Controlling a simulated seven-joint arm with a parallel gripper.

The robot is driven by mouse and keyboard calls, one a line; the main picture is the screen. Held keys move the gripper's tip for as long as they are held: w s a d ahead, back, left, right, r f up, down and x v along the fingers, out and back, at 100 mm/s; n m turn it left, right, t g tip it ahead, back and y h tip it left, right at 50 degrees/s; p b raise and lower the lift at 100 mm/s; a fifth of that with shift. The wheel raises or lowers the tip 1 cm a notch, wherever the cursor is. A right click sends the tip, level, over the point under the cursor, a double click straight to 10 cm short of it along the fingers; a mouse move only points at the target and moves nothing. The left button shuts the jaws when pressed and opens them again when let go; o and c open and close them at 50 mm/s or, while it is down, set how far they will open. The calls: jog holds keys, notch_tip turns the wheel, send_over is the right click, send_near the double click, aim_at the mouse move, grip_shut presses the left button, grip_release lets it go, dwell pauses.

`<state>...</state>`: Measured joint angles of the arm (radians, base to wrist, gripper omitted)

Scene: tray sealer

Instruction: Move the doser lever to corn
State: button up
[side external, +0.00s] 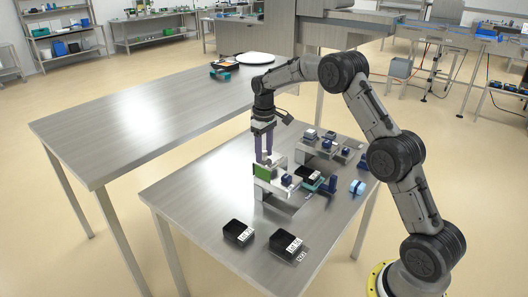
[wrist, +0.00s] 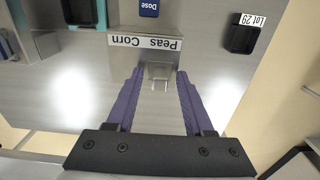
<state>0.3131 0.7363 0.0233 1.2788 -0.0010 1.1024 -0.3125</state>
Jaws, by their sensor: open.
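The doser lever (wrist: 159,72) shows in the wrist view as a small pale metal piece. My gripper (wrist: 160,76) is open, with one purple finger on each side of the lever and a gap to each. In the side view my gripper (side external: 264,160) points down above the doser, beside a green panel (side external: 262,172). The lever is not clear there.
A blue Dose button (wrist: 149,8) lies beyond the label. A black tray marked Lot 29 (wrist: 243,38) sits to the right. In the side view black trays (side external: 238,232) stand at the near table edge. Several small blocks and fixtures crowd the table's far end; the long table (side external: 150,115) is mostly bare.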

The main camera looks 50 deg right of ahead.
grip_shut()
dwell(1.4)
